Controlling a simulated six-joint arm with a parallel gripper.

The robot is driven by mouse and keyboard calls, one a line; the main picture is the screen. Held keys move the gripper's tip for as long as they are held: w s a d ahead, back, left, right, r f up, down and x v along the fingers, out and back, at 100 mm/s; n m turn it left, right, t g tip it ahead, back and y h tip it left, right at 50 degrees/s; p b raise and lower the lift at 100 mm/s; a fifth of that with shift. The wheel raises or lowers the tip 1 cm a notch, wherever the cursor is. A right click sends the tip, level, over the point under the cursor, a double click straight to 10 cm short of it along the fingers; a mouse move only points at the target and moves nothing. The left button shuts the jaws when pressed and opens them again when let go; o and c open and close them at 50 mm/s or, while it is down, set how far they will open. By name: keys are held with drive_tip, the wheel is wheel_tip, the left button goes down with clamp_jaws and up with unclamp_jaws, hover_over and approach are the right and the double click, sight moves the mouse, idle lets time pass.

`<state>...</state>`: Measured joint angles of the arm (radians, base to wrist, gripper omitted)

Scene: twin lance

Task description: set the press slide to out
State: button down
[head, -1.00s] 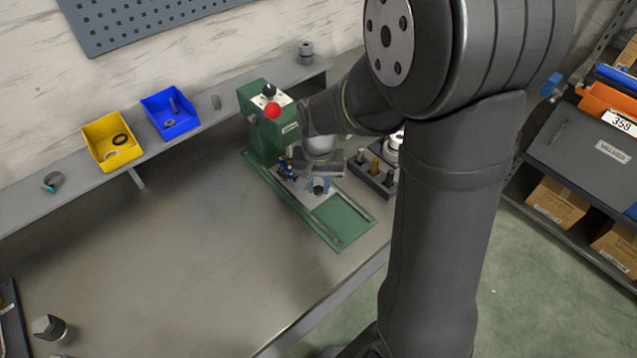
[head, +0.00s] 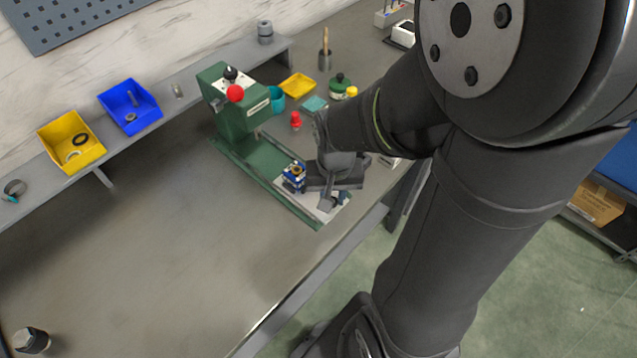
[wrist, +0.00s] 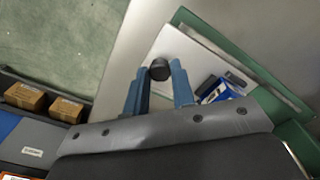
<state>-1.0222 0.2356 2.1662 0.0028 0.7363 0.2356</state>
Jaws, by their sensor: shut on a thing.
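The green press (head: 236,118) stands on the bench with its green base (head: 262,158) running toward the front edge. Its pale slide plate (head: 330,212) lies at the front end of the base, clear of the press head; it also shows in the wrist view (wrist: 195,52). A blue fixture (head: 294,177) sits on the slide. A black knob (wrist: 160,69) stands up from the plate. My gripper (wrist: 158,71) is shut on the knob, one blue finger on each side. In the head view my wrist partly hides the plate, and my gripper (head: 328,202) is small there.
Yellow (head: 72,140) and blue (head: 130,106) bins stand on the back ledge. A red part (head: 296,120), a yellow tray (head: 298,86) and a green-lidded jar (head: 340,85) stand right of the press.

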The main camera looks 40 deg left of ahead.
drive_tip(key=shift+d, duration=0.2)
drive_tip(key=c, duration=1.2)
unclamp_jaws()
wheel_tip(320, 180, up, 17)
drive_tip(key=shift+r, duration=0.2)
drive_tip(key=shift+f, duration=0.1)
wheel_tip(320, 180, down, 17)
drive_tip(key=shift+f, duration=0.15)
